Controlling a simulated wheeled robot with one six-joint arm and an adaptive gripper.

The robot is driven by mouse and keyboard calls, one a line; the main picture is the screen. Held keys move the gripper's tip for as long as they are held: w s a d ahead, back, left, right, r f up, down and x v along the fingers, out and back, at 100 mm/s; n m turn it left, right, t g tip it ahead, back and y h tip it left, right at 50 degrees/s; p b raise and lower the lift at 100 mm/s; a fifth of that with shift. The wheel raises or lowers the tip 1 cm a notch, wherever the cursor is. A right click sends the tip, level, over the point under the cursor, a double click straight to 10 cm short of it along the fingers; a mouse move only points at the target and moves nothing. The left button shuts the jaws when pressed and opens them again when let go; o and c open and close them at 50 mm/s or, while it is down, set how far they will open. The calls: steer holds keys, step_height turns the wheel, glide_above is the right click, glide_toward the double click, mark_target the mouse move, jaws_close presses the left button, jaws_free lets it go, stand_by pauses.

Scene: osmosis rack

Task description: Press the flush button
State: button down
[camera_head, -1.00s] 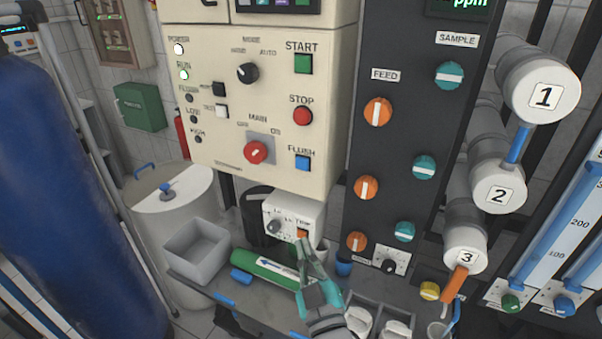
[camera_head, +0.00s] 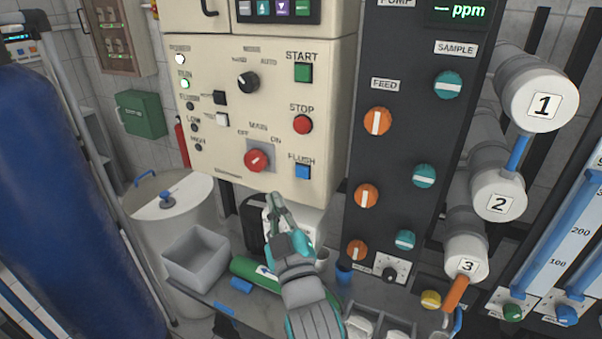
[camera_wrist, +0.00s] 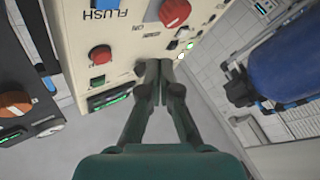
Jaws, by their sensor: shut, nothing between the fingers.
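The blue square flush button (camera_head: 302,171) sits at the lower right of the cream control panel (camera_head: 225,150), under its FLUSH label. My gripper (camera_head: 275,197) is in front of the panel's lower edge, below and left of the button in the head view. Its fingers are together and point up, with nothing between them. In the wrist view the panel (camera_wrist: 80,25) appears upside down, and the shut fingertips (camera_wrist: 157,66) overlap its face.
The red stop button (camera_head: 302,124) and green start button (camera_head: 303,73) are above the flush button. The red main switch (camera_head: 257,160) is to its left. A dark panel with orange feed knobs (camera_head: 377,121) stands to the right. My arm partly hides a green cylinder (camera_head: 250,269) on the bench.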

glide_toward(295, 168)
steer(key=shift+s+a+x, duration=0.1)
steer(key=shift+a+x, duration=0.1)
steer(key=shift+x, duration=0.7)
steer(key=shift+s+a+x, duration=0.1)
steer(key=shift+a+x, duration=0.05)
steer(key=shift+x, duration=0.8)
steer(key=shift+s+a+x, duration=0.1)
steer(key=shift+a+x, duration=0.1)
steer(key=shift+x, duration=0.7)
steer(key=shift+w+r, duration=0.1)
steer(key=shift+w, duration=0.1)
steer(key=shift+w+d, duration=0.15)
steer(key=shift+w, duration=0.1)
steer(key=shift+w+d, duration=0.15)
steer(key=shift+w, duration=0.25)
steer(key=shift+s+a, duration=0.3)
steer(key=shift+s, duration=0.55)
steer(key=shift+s, duration=0.1)
steer(key=shift+s+a, duration=0.3)
steer(key=shift+s, duration=0.45)
steer(key=shift+s+a, duration=0.25)
steer(key=shift+s, duration=0.5)
steer(key=shift+s+a, duration=0.3)
steer(key=shift+s, duration=0.45)
